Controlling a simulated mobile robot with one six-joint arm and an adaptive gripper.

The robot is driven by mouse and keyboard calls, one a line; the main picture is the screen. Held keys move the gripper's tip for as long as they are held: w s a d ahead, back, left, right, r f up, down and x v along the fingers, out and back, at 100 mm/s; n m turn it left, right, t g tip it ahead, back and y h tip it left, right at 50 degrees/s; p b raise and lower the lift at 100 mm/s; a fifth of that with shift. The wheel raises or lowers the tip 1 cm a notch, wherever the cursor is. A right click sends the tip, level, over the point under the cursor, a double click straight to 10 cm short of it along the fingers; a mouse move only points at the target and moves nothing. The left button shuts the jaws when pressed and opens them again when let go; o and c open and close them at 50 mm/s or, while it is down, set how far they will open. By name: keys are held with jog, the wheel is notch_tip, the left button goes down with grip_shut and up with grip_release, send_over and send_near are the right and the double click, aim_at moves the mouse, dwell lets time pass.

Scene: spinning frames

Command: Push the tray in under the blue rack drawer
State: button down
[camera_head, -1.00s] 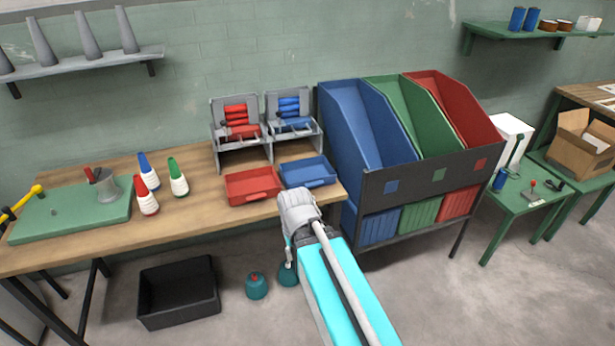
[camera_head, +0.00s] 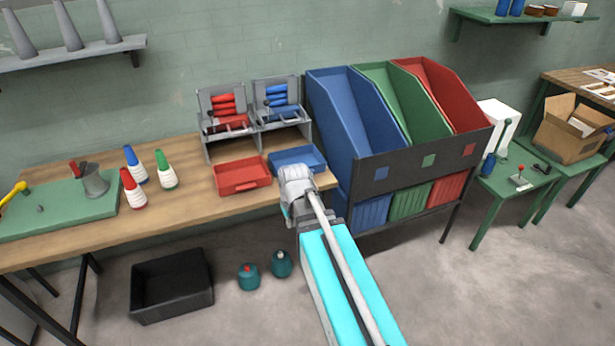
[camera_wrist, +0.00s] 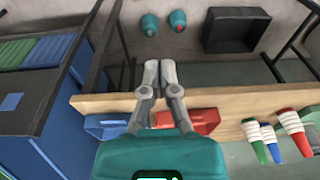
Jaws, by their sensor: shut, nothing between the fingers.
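The blue tray (camera_head: 291,156) lies on the wooden table in front of the grey rack's blue side (camera_head: 281,108), sticking out towards the table's front edge. A blue tray part also shows in the wrist view (camera_wrist: 104,125), left of my fingers. My gripper (camera_wrist: 160,70) is shut and empty, its fingertips close together beyond the table's front edge in the wrist view. In the head view my gripper (camera_head: 296,182) overlaps the tray's front; I cannot tell whether it touches. The red tray (camera_head: 241,178) lies beside the blue one, and its near part shows in the wrist view (camera_wrist: 200,121).
Cones of thread (camera_head: 147,175) stand left on the table (camera_head: 110,230). A large bin rack (camera_head: 380,150) stands close to the right. A black crate (camera_head: 172,285) and two teal pots (camera_head: 265,270) are on the floor below.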

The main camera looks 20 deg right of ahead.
jog(key=w+d+t+b, duration=0.2)
jog(key=w+d+t, duration=0.2)
jog(key=w+d, duration=1.2)
jog(key=shift+w+d+f+t, duration=0.2)
jog(key=shift+w+t, duration=0.1)
jog(key=shift+w, duration=0.95)
jog(key=shift+b, duration=0.3)
jog(key=b+x, duration=0.8)
jog(key=x, duration=0.2)
jog(key=shift+w+d+f+b, duration=0.1)
jog(key=shift+w+d+b, duration=0.05)
jog(key=shift+w+b, duration=0.2)
jog(key=shift+w, duration=1.7)
